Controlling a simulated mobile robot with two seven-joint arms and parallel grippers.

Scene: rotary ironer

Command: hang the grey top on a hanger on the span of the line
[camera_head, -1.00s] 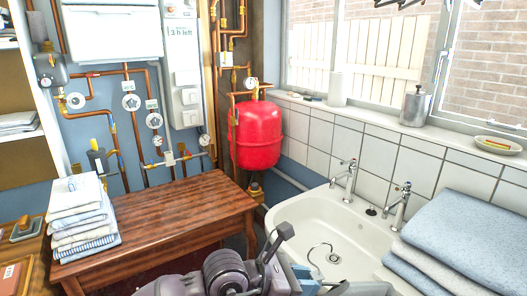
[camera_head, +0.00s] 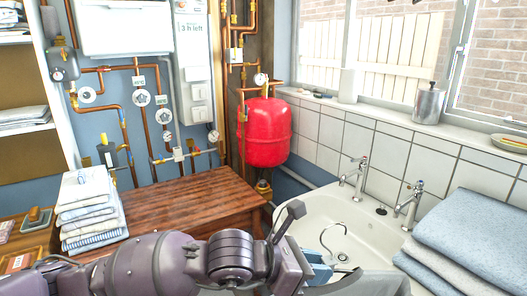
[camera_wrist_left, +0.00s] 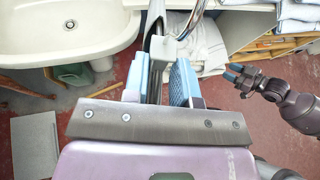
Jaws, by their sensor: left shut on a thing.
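My left gripper (camera_head: 322,268) is low in the middle of the head view, partly behind my arm. In the left wrist view its blue pads (camera_wrist_left: 162,80) are shut on the neck of a hanger (camera_wrist_left: 168,48). The hanger's metal hook (camera_head: 334,238) stands up above the gripper, in front of the sink. Grey cloth that looks like the grey top (camera_head: 365,285) hangs below it, mostly cut off by the frame's bottom edge. My right gripper (camera_wrist_left: 234,74) is apart from the hanger, at the right of the left wrist view; its opening is unclear. The line's span is not clearly visible.
The sink (camera_head: 310,208) with two taps is close to the hanger. Folded blue and grey cloths (camera_head: 475,235) lie at its right. A wooden table (camera_head: 185,200) stands behind my arm, with a folded stack (camera_head: 88,210) at left. A red tank (camera_head: 266,132) is at the back.

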